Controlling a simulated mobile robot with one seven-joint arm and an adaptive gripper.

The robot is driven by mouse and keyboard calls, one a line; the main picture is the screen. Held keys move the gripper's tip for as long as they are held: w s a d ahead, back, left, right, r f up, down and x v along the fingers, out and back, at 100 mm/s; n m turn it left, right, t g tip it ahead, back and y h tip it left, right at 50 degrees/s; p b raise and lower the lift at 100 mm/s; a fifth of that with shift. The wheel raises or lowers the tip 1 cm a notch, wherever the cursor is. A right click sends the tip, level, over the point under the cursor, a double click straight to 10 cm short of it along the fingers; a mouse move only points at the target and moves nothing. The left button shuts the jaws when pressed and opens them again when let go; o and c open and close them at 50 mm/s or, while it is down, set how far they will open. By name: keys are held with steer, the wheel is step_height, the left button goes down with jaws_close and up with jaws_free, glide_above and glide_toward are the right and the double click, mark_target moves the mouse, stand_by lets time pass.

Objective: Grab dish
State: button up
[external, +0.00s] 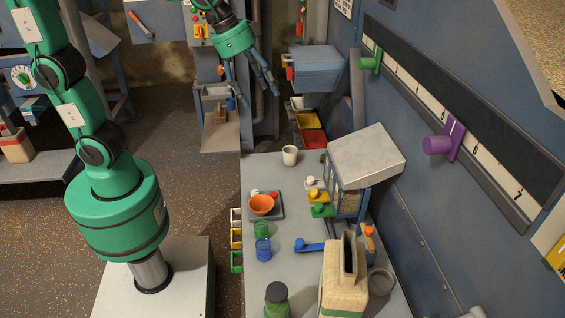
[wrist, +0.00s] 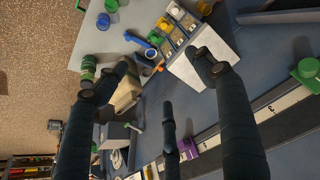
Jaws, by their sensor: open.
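An orange bowl (external: 262,204), the likeliest dish, sits on a small dark tray (external: 280,212) on the left side of the grey table in the external view. I cannot make it out in the wrist view. My gripper (external: 254,98) hangs in the air beyond the far end of the table, well apart from the bowl. Its dark fingers are spread, open and empty. The wrist view also shows the spread fingers of my gripper (wrist: 168,68) above the wall side of the table.
Green (external: 262,228) and blue (external: 263,250) cups stand near the bowl. A white mug (external: 290,155) is at the table's far end. A grey-topped box (external: 366,155) with coloured levers and a beige container (external: 344,280) stand on the right. The table's far left is clear.

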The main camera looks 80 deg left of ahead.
steer(key=w+d+f+m+g+p, duration=0.15)
steer(key=w+d+p, duration=0.25)
steer(key=w+d, duration=0.8)
steer(key=w+d+f+m+p, duration=0.15)
steer(key=w+d+p, duration=0.35)
steer(key=w+d, duration=0.7)
steer(key=w+d+f+p, duration=0.3)
steer(key=w+d+f, duration=0.5)
steer(key=d+f, duration=0.3)
steer(key=w+d+f+g, duration=0.15)
steer(key=d+f, duration=0.25)
steer(key=f, duration=0.5)
steer(key=a+f+n+g+b, duration=0.1)
steer(key=a+f+n+b, duration=0.3)
steer(key=f, duration=1)
steer(key=w+a, duration=0.1)
steer(key=a, duration=0.2)
steer(key=shift+a+f+n+g+y, duration=0.2)
steer(key=shift+n+g+y, duration=0.1)
steer(key=shift+g+y, duration=0.1)
steer(key=shift+f, duration=0.15)
